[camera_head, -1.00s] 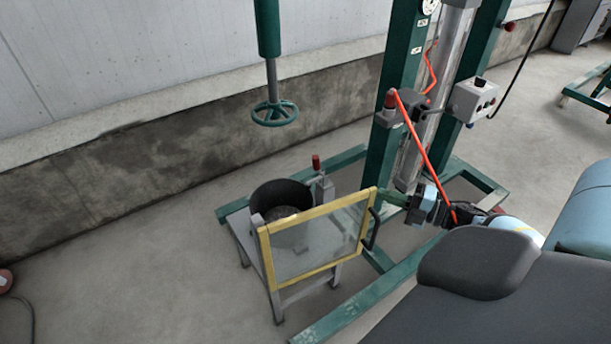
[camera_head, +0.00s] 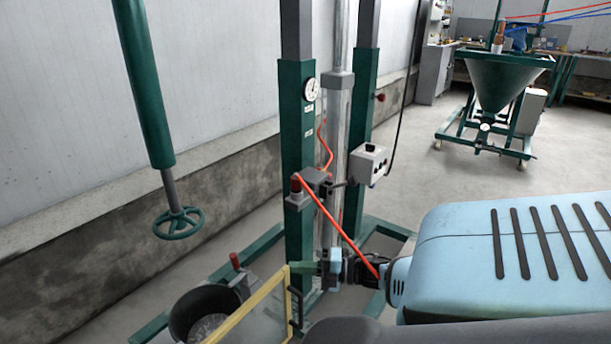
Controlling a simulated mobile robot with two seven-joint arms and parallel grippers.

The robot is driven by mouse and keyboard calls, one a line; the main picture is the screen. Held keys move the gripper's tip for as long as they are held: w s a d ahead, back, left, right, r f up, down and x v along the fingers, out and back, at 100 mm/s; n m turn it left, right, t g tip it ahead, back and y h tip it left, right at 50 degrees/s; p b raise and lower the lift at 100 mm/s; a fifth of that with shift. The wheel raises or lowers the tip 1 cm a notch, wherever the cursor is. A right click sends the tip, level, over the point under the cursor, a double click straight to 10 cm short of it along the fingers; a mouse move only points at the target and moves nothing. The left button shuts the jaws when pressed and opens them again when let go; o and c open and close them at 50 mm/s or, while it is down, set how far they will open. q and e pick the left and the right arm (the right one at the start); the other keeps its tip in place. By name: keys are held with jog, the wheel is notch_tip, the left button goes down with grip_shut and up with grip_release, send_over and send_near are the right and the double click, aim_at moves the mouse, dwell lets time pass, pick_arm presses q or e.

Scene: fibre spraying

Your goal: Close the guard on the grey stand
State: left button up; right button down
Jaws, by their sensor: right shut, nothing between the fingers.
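The guard (camera_head: 264,316) is a clear panel in a yellow frame with a dark handle (camera_head: 296,308) on its right edge. It stands in front of a dark round pot (camera_head: 190,306), at the bottom of the head view. The grey stand under them is mostly cut off by the lower picture edge. My left gripper is not in view.
A green press frame (camera_head: 299,150) with a gauge (camera_head: 309,89) rises behind my right gripper. A handwheel (camera_head: 178,223) hangs at the left. A control box (camera_head: 368,164) sits on the press. A hopper (camera_head: 502,85) stands far right on open floor.

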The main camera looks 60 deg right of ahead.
jog(key=v, duration=0.8)
dwell(0.4)
